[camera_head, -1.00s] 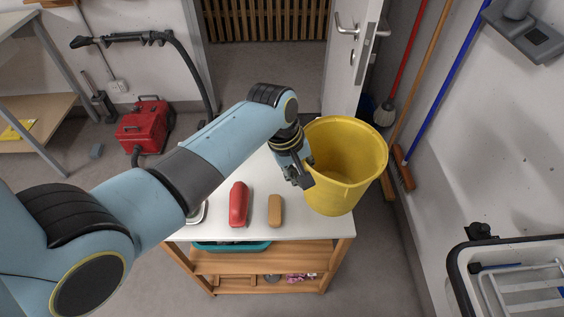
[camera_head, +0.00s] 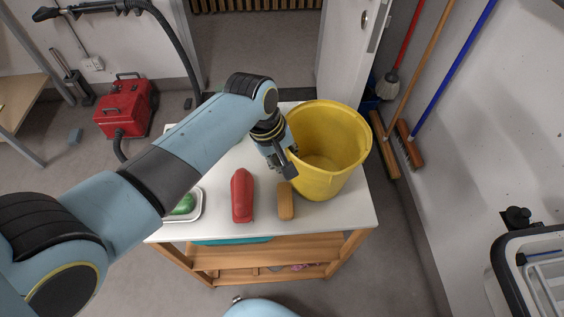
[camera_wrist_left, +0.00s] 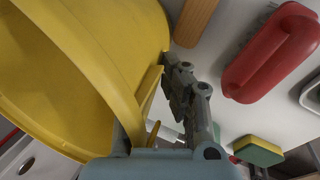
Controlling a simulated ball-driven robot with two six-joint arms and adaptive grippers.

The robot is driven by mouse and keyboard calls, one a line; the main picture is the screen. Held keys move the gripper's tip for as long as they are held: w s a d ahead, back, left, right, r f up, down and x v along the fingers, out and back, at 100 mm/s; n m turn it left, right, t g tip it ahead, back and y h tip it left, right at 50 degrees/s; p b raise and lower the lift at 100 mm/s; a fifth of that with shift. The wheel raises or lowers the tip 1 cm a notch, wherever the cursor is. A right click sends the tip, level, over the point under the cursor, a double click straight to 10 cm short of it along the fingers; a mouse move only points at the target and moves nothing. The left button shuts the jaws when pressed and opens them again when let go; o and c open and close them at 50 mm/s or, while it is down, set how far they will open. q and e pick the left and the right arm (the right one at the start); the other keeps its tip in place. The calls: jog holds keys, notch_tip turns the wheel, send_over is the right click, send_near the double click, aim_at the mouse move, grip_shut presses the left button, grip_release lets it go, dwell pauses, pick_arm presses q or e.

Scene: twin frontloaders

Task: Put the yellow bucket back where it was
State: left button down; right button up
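The yellow bucket (camera_head: 345,170) is upright over the right part of the white tabletop (camera_head: 325,222) in the head view. I cannot tell whether its base touches the top. My left gripper (camera_head: 283,160) is at the bucket's left side and is shut on its rim side. In the left wrist view the bucket (camera_wrist_left: 110,50) fills the upper left, and the gripper (camera_wrist_left: 178,100) lies against its wall. The bucket hides part of the fingers. My right gripper is not in view.
A white tray (camera_head: 198,212) holds something green. A sponge (camera_wrist_left: 258,151) shows in the wrist view. Brooms (camera_head: 408,148) lean against the right wall. The front right tabletop corner is bare.

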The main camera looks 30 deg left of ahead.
pick_arm(q)
jog(key=shift+r, duration=0.15)
jog(key=shift+d, duration=0.1)
jog(key=shift+f, duration=0.2)
jog(key=c, duration=1.5)
grip_release()
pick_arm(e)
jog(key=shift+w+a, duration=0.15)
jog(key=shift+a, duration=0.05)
pick_arm(q)
jog(key=shift+r, duration=0.35)
jog(key=p+v, duration=0.1)
jog(key=v, duration=1)
jog(key=shift+s+r, duration=0.1)
jog(key=shift+r, duration=0.25)
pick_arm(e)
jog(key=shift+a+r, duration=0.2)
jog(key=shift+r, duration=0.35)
